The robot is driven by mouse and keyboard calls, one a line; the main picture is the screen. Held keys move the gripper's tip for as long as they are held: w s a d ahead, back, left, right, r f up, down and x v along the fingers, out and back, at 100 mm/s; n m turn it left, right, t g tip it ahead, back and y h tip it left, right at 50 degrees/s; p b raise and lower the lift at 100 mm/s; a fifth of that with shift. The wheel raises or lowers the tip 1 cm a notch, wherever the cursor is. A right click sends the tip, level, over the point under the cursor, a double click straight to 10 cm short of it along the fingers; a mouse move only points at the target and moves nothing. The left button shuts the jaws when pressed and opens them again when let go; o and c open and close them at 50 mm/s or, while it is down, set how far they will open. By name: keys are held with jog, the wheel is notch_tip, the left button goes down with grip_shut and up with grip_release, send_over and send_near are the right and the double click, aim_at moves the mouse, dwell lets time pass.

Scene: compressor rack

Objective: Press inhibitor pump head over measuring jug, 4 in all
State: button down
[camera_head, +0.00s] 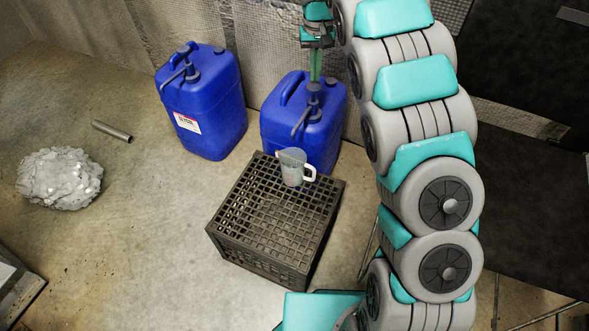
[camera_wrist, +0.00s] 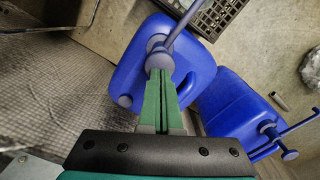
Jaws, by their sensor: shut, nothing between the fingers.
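My gripper (camera_head: 315,80) is shut and empty, pointing down at the grey pump head (camera_head: 314,88) of the right blue drum (camera_head: 325,130). In the wrist view the green fingertips (camera_wrist: 159,78) overlap the edge of the pump head (camera_wrist: 157,56); I cannot tell whether they touch it. The pump's spout (camera_head: 299,124) reaches forward and down toward the measuring jug (camera_head: 292,170). The jug is clear grey with a white handle and stands upright on a black crate (camera_head: 262,257). The jug is not visible in the wrist view, and I cannot tell its liquid level.
A second blue drum (camera_head: 205,125) with a white label and its own pump stands to the left. A crumpled grey lump (camera_head: 60,178) and a short metal tube (camera_head: 112,131) lie on the floor. A mesh-covered wall (camera_head: 255,35) is close behind the drums. Floor left of the crate is clear.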

aim_at(314, 85)
jog(key=shift+f, duration=0.15)
jog(key=shift+f+b, duration=0.7)
jog(key=shift+f, duration=1.75)
jog(key=shift+r, duration=0.1)
jog(key=shift+r+p, duration=0.85)
jog(key=shift+r, duration=1.65)
jog(key=shift+f, duration=0.2)
jog(key=shift+f+b, duration=0.75)
jog(key=shift+f, duration=1.65)
jog(key=shift+r, duration=0.1)
jog(key=shift+r+p, duration=0.85)
jog(key=shift+r, duration=1.7)
